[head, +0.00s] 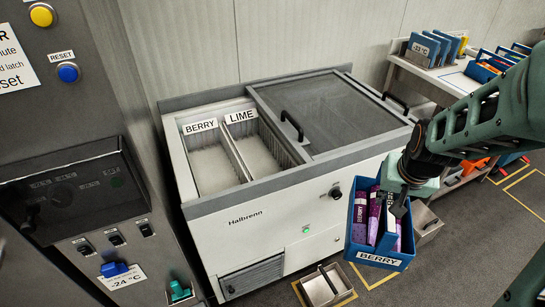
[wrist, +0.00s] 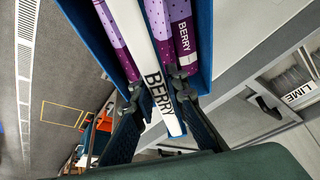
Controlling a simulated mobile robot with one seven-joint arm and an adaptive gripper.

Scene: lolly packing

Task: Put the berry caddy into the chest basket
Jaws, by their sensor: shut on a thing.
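The berry caddy (head: 378,261) is a blue open box with a white BERRY label and purple berry packs inside. It hangs from my gripper (head: 397,200), in front of the chest's right front corner. In the wrist view, my gripper (wrist: 158,84) is shut on the caddy's middle divider (wrist: 158,60), with purple packs on both sides. The chest (head: 270,233) is white with a grey rim. Its left half is open and shows the BERRY basket (head: 212,168) and the LIME basket (head: 258,157), side by side; both look empty.
A dark sliding lid (head: 325,110) with a black handle covers the chest's right half. A grey bin (head: 322,287) stands on the floor in front. A side table (head: 440,77) with blue caddies stands at the back right. A control panel (head: 70,180) fills the left.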

